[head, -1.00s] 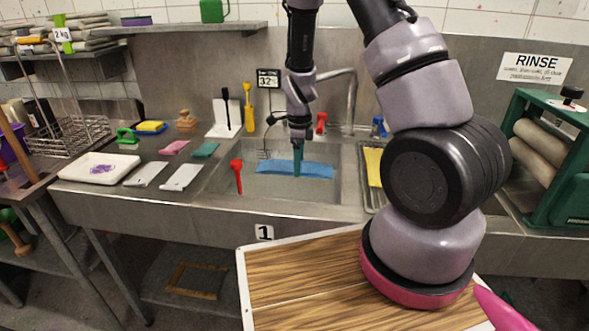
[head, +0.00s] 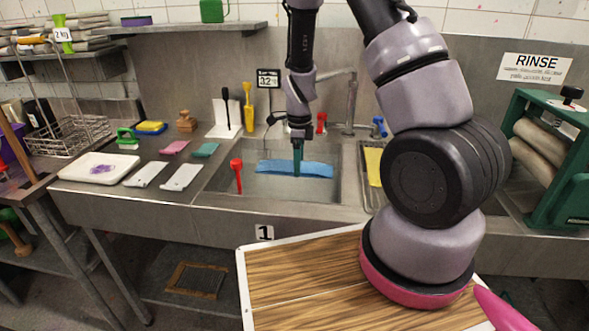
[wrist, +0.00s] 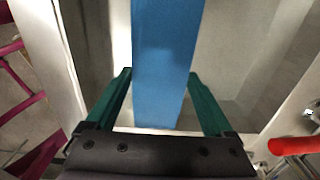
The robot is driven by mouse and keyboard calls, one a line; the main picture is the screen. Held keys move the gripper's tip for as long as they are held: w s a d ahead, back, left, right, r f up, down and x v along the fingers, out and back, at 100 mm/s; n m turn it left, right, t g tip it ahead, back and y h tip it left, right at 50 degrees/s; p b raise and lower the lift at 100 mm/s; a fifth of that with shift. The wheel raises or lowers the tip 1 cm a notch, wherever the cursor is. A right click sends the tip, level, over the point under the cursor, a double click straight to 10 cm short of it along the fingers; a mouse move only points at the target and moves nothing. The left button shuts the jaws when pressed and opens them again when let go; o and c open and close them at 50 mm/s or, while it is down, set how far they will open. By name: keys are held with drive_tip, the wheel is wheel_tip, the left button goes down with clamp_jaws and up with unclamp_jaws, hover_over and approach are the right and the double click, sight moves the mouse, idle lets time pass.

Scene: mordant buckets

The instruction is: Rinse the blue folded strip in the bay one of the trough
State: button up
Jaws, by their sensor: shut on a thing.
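The blue folded strip (head: 318,170) lies spread sideways in bay one of the trough (head: 275,187), under my gripper. Bay one carries a "1" label (head: 263,232) on its front. My gripper (head: 297,165) points down into the bay, its green fingers at the strip's middle. In the wrist view the strip (wrist: 165,55) runs lengthwise between the two green fingers of my gripper (wrist: 160,98), which is shut on it. The fingertips' exact contact is not clear, nor is how deep the strip sits in any water.
A tap (head: 350,100) stands behind, right of my gripper. White tray (head: 98,168) and cloths lie left. A green roller press (head: 560,150) stands far right.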

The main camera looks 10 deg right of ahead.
drive_tip(key=shift+r, duration=0.1)
idle(0.3)
drive_tip(key=shift+r, duration=2.4)
